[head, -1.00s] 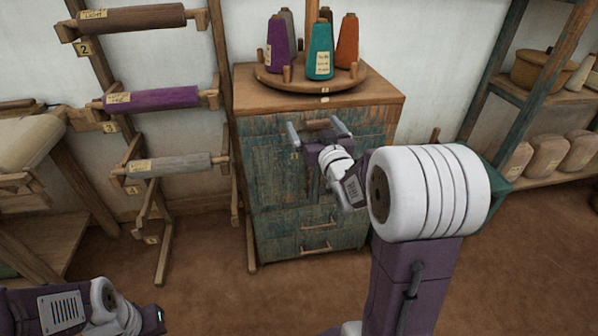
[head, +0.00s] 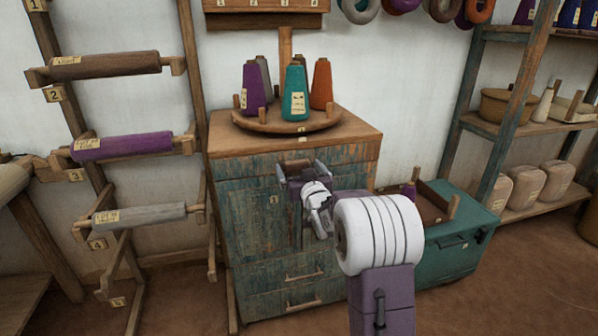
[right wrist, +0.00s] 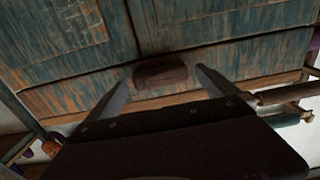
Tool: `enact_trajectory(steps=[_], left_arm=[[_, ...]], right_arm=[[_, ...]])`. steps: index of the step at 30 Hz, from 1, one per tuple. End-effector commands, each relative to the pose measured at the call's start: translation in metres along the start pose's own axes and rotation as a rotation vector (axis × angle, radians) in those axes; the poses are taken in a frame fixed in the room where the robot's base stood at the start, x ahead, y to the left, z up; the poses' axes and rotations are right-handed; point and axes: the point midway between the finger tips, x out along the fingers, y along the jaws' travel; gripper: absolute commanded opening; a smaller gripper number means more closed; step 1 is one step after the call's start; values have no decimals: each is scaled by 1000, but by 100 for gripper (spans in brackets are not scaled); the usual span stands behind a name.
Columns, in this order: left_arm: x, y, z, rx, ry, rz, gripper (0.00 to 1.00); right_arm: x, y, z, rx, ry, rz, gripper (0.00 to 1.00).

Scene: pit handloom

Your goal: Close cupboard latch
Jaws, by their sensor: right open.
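The cupboard (head: 250,215) is a worn teal wooden cabinet with a brown top, in the middle of the head view. A dark brown wooden block, seemingly the latch (right wrist: 160,74), shows in the right wrist view close to the seam between the upper strip and the panels. It lies lengthwise along that seam. My right gripper (head: 300,168) is at the upper cupboard front. Its two fingers are apart, one on each side of the block, as the right wrist view (right wrist: 161,80) shows. I cannot tell whether they touch it. My left gripper is out of view.
A round stand (head: 288,121) with several thread cones sits on the cupboard top. A rack with wound rollers (head: 122,146) stands at left. A teal chest (head: 455,262) is at right, before a shelf (head: 515,135). Drawer pulls (head: 304,275) stick out lower down.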

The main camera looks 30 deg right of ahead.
Motion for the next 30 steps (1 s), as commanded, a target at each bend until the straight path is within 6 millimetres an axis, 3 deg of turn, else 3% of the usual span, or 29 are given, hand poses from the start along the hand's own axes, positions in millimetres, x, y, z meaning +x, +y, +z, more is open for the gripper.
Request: enact_trajectory(steps=[7,12,14,23,30], left_arm=[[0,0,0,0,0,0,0],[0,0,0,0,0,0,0],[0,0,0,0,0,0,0],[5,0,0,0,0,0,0],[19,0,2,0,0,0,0]], right_arm=[[1,0,0,0,0,0,95],[1,0,0,0,0,0,48],[1,0,0,0,0,0,36],[1,0,2,-45,1,0,36],[1,0,8,-202,1,0,36]])
